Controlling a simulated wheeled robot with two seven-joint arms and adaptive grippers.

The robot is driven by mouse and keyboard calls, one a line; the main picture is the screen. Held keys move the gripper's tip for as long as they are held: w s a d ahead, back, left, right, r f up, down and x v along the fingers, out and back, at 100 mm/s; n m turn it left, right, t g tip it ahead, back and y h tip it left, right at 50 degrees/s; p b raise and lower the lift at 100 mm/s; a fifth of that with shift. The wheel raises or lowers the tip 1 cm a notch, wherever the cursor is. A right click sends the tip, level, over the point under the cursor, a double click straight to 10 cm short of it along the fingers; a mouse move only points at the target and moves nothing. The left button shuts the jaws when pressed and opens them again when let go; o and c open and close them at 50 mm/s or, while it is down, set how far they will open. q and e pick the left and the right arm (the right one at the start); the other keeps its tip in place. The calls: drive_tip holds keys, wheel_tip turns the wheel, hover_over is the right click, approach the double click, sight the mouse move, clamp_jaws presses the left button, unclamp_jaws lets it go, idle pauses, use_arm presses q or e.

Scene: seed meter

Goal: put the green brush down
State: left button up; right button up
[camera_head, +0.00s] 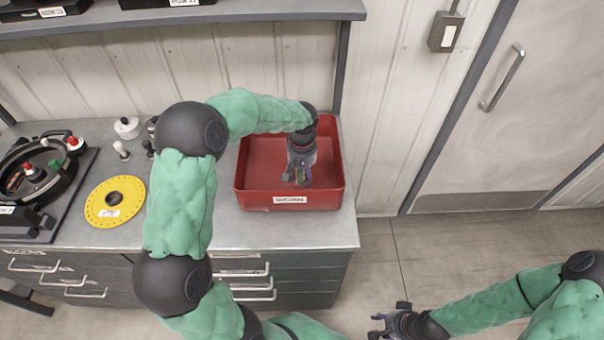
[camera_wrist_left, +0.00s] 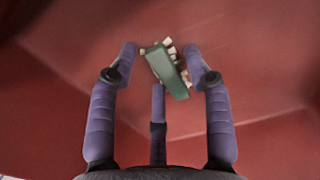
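The green brush (camera_wrist_left: 168,70) has a green back and pale bristle tufts. In the left wrist view it sits at a slant between the fingertips of my left gripper (camera_wrist_left: 164,60), whose fingers stand apart with narrow gaps beside it. In the head view my left gripper (camera_head: 298,180) points down inside the red bin (camera_head: 258,195), and a bit of the brush (camera_head: 300,174) shows between its fingers. I cannot tell whether the brush touches the bin floor. My right gripper (camera_head: 385,325) is low at the bottom edge, over the floor, and seems empty; its fingers are too small to judge.
The bin stands at the right end of the grey counter (camera_head: 225,225). A yellow disc (camera_head: 115,201) and a black seed meter housing (camera_head: 35,175) lie to the left. A shelf (camera_head: 200,14) runs above. Open floor and a door (camera_head: 480,110) are at right.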

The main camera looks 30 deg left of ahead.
sight(302, 177)
use_arm(q)
wheel_tip(302, 177, up, 12)
drive_tip(key=p, duration=0.3)
drive_tip(key=shift+r, duration=0.2)
drive_tip(key=shift+s+f, duration=0.1)
idle(0.4)
